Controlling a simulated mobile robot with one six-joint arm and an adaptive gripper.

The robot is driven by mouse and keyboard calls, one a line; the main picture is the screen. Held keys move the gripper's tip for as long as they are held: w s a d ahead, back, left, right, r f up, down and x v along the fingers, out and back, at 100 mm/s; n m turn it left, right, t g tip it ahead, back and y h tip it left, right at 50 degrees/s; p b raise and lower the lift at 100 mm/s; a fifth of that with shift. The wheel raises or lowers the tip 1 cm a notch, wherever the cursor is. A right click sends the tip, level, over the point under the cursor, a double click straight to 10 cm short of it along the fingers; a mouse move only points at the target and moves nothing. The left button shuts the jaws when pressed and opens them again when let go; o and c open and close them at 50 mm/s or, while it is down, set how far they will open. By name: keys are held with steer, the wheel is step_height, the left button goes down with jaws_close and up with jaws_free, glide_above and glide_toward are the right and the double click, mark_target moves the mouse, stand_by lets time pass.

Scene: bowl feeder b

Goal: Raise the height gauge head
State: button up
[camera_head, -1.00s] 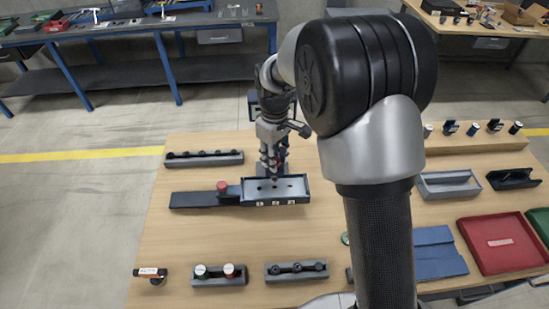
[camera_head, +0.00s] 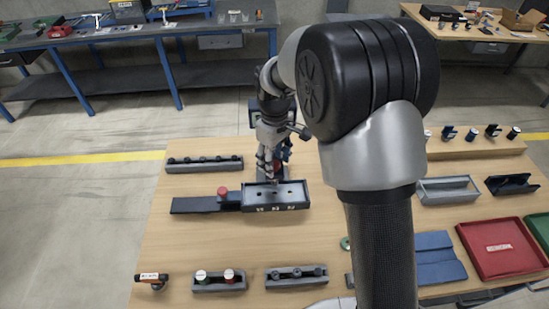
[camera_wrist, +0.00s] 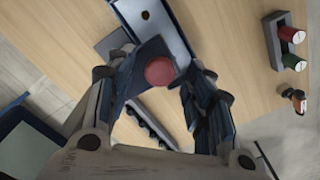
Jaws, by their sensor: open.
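The height gauge stands behind the numbered tray (camera_head: 298,206), mostly hidden by my arm in the head view. Its blue parts (camera_head: 287,146) show beside my wrist. In the wrist view, a round red knob (camera_wrist: 159,71) sits on a dark blue block (camera_wrist: 148,52), which looks like the gauge head. My gripper (camera_wrist: 152,78) is open, with one finger on each side of the red knob. I cannot tell whether either finger touches it. In the head view my gripper (camera_head: 268,172) is low at the tray's back edge.
Racks with capped items (camera_head: 219,284) and dark pieces (camera_head: 297,276) lie in front. A red tray (camera_head: 492,262) is at the right.

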step_height(320, 180, up, 12)
stand_by(0.5)
stand_by(0.3)
steer(key=s+d+r+m+t+b, duration=0.1)
steer(key=s+d+r+m+b, duration=0.15)
steer(key=s, duration=0.45)
steer(key=s+d+r+m+t+b, duration=0.1)
steer(key=s+d+r+m+b, duration=0.1)
steer(key=s+d, duration=0.35)
steer(key=s+d+f+m+t+b, duration=0.1)
steer(key=s+f+m, duration=0.1)
steer(key=s, duration=0.6)
steer(key=s+d+f+m+t+b, duration=0.1)
steer(key=s+f+m+b, duration=0.1)
steer(key=s+f, duration=0.3)
steer(key=s, duration=0.3)
steer(key=shift+d+t, duration=0.25)
steer(key=shift+t, duration=0.05)
